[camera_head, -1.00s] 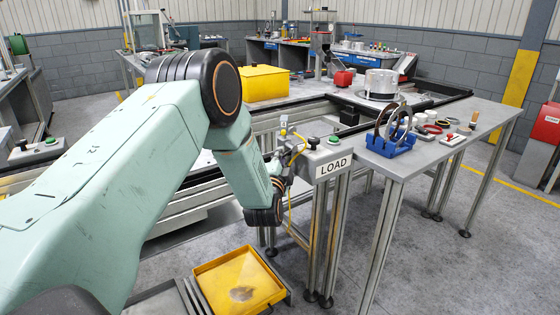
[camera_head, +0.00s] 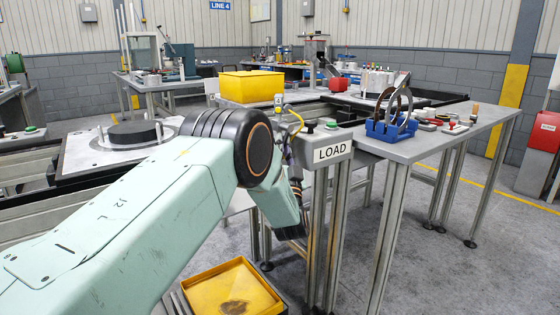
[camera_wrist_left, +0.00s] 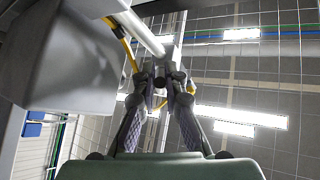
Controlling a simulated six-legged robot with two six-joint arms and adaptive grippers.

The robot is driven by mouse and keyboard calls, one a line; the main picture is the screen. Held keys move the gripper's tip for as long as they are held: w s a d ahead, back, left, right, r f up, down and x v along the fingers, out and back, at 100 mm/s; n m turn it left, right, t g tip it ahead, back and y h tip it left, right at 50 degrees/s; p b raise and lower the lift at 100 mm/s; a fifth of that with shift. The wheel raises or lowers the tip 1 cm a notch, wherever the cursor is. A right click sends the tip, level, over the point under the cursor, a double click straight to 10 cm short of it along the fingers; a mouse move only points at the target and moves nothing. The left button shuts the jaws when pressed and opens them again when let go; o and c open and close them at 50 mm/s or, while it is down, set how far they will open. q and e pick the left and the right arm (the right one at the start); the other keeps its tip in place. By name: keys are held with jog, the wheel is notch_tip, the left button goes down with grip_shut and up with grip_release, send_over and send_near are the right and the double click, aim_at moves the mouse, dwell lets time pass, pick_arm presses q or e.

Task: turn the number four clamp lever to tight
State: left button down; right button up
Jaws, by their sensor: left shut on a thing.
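My left gripper (camera_head: 290,152) reaches up beside the left side of the LOAD box (camera_head: 333,151). In the left wrist view its two fingers (camera_wrist_left: 172,82) are shut on a dark knob-like end of the clamp lever (camera_wrist_left: 173,76), just below a light grey bar (camera_wrist_left: 148,34). In the head view a small tag marked 4 (camera_head: 278,100) stands above the gripper. The lever is mostly hidden there by my wrist, and its exact angle cannot be told. My right gripper is not in view.
A yellow cable (camera_head: 297,122) hangs close to my left gripper. A blue rack holding rings (camera_head: 392,131) stands on the bench to the right. A yellow tray (camera_head: 232,290) is below. A round black part sits on a pallet (camera_head: 84,158) at left.

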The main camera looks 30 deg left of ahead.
pick_arm(q)
jog(key=shift+w+d+f+n+g+y+b, duration=0.15)
jog(key=shift+w+n+g+y+b, duration=0.15)
jog(key=shift+n+g+y+b, duration=1.05)
jog(key=shift+w+d+f+n+g+y+b, duration=0.1)
jog(key=shift+w+d+n+g+y+b, duration=0.2)
jog(key=shift+n+y+b, duration=1.15)
jog(key=shift+w+d+f+n+g+y+b, duration=0.1)
jog(key=shift+w+n+g+y+b, duration=0.45)
jog(key=shift+n, duration=1.55)
jog(key=shift+s+a+r+g+y, duration=0.1)
jog(key=shift+s+g+y, duration=0.1)
jog(key=shift+g+y, duration=0.25)
jog(key=c, duration=1.4)
grip_release()
jog(key=shift+r, duration=0.1)
jog(key=v, duration=1.2)
jog(key=shift+s, duration=0.1)
jog(key=shift+n, duration=0.3)
